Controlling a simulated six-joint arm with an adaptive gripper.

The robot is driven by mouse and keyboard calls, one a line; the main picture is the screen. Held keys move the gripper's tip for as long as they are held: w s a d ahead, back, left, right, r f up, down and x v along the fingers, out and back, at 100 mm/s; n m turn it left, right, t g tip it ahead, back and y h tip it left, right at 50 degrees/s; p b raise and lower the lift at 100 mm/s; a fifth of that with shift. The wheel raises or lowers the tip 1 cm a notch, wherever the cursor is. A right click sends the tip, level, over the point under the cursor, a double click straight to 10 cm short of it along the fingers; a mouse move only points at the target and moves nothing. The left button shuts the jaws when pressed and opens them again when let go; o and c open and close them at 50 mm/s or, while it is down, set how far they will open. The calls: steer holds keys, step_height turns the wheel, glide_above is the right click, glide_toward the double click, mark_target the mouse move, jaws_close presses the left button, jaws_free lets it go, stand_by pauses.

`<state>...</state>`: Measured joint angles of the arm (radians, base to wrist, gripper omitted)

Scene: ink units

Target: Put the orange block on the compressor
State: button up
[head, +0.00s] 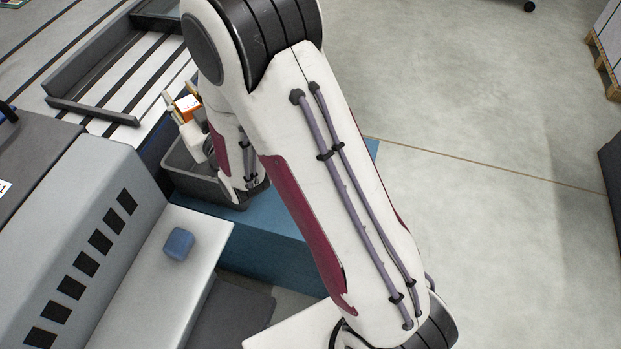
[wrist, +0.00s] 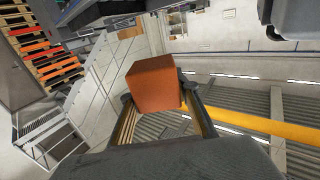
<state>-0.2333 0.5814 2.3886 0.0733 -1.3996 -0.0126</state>
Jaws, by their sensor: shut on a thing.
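My gripper (head: 180,112) is shut on the orange block (head: 189,103), holding it up above the dark grey bin. In the wrist view, the orange block (wrist: 154,86) sits between the two fingertips of my gripper (wrist: 157,93). In the head view, the block is partly hidden by my gripper and arm, and a white patch shows on it. No thing in view can be surely told as the compressor; a grey machine with a row of black square vents (head: 66,225) stands at the left.
A dark grey open bin (head: 215,193) stands on a blue surface (head: 262,236) below my gripper. A blue block (head: 178,243) lies on a pale ledge (head: 150,290) beside the grey machine. Rails (head: 95,112) lie at the upper left. Open floor (head: 480,120) is at the right.

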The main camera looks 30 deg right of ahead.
steer(key=d+f+m+h, duration=0.5)
steer(key=d+f+h, duration=0.3)
steer(key=d+f, duration=0.55)
steer(key=s+d+f+m+g+h, duration=0.2)
steer(key=s+d+f+m+h, duration=0.1)
steer(key=s+f, duration=0.5)
steer(key=s+d+f+m+g+h, duration=0.2)
steer(key=s+d+f+g+h, duration=0.1)
steer(key=s+d+f, duration=0.3)
steer(key=s+f+h, duration=0.1)
steer(key=s, duration=0.1)
steer(key=shift+s+f+m+h, duration=0.3)
steer(key=shift+f+m, duration=0.05)
steer(key=shift+m, duration=0.05)
steer(key=shift+d, duration=0.1)
steer(key=shift+f, duration=2.95)
steer(key=shift+f, duration=2.05)
